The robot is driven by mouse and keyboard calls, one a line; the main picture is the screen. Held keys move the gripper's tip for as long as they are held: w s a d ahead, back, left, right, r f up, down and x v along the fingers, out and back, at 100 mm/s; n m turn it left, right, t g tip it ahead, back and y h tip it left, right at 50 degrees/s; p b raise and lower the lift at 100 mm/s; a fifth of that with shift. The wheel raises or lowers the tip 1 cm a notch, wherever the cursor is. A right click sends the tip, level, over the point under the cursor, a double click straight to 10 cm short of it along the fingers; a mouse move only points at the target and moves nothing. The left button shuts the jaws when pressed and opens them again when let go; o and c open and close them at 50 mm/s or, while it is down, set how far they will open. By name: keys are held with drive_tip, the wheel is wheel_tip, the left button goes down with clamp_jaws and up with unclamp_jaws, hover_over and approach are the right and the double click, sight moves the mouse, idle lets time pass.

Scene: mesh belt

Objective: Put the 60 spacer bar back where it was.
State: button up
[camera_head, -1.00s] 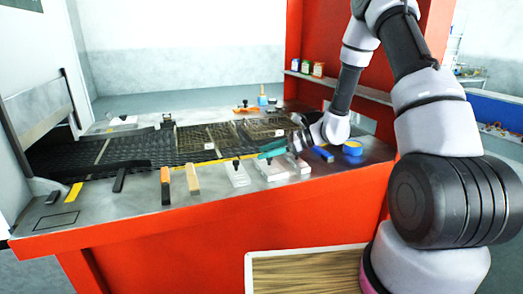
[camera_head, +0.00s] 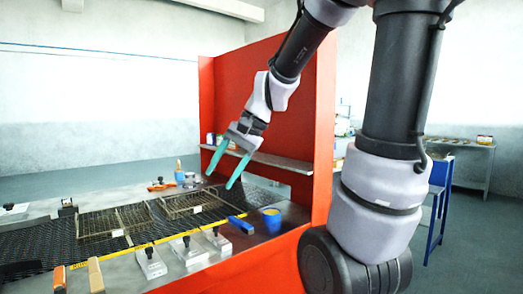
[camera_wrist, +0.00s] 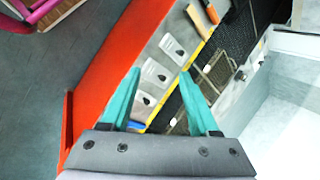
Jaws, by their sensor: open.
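I cannot read a 60 marking on any bar, so I cannot tell which one is the 60 spacer bar. An orange bar (camera_head: 58,279) and a tan bar (camera_head: 95,276) lie side by side at the belt's near edge; the wrist view also shows the orange bar (camera_wrist: 212,14) and the tan one (camera_wrist: 194,17). A blue bar (camera_head: 241,225) lies on the bench at the right. My gripper (camera_head: 219,181), with teal fingers, is open and empty, raised above the far right of the bench. Its fingers (camera_wrist: 160,72) point toward the bench in the wrist view.
White clamp blocks (camera_head: 187,250) with black knobs line the belt's near side. Wire baskets (camera_head: 115,222) sit on the black mesh belt (camera_head: 40,246). A blue cup (camera_head: 271,218) stands near the right end. A red panel with a shelf (camera_head: 285,162) rises behind.

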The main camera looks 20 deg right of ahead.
drive_tip(key=s+d+r+n+t+h, duration=0.3)
drive_tip(key=s+d+r+t, duration=0.1)
drive_tip(key=s+d+r, duration=0.2)
drive_tip(key=shift+s+d+h, duration=0.4)
drive_tip(key=shift+s+d, duration=0.15)
drive_tip(key=shift+s, duration=0.2)
drive_tip(key=shift+r, duration=0.1)
